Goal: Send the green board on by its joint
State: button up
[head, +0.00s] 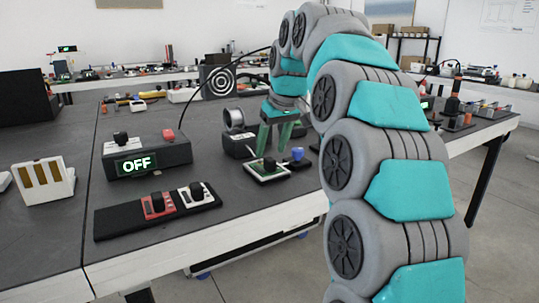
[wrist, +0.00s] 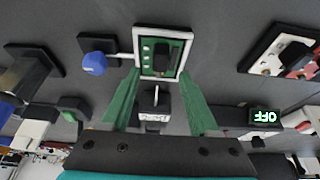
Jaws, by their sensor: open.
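The green board (head: 267,169) has a white rim and a black block on it, and lies on the dark table below my gripper (head: 272,148). In the wrist view the board (wrist: 147,65) shows several pale dots along one side, just beyond the tips of my gripper (wrist: 160,76). The green fingers are open, with nothing held between them. A blue knob (wrist: 93,63) stands beside the board, with a pale rod reaching toward it; the knob also shows in the head view (head: 297,153). I cannot make out the condition of any joint on the board.
A black box (head: 150,157) with a red button reads OFF. A dark strip (head: 125,219) carries a red and a white module with black knobs. A white slotted holder (head: 44,181) stands left. A small dark box (head: 238,145) and a reel (head: 235,118) are near my gripper.

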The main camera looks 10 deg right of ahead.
jog(key=shift+v, duration=2.05)
jog(key=s+f+m+g, duration=0.1)
jog(key=s+f+g, duration=0.1)
jog(key=s+f, duration=0.8)
jog(key=s+f+m+g+h, duration=0.1)
jog(key=s+f+g, duration=0.1)
jog(key=s+f, duration=0.7)
jog(key=s+f+m+g, duration=0.1)
jog(key=s+f, duration=0.9)
jog(key=s, duration=1.1)
jog(key=shift+s+a+f+m+g, duration=0.35)
jog(key=shift+a+g, duration=0.15)
jog(key=shift+g, duration=0.1)
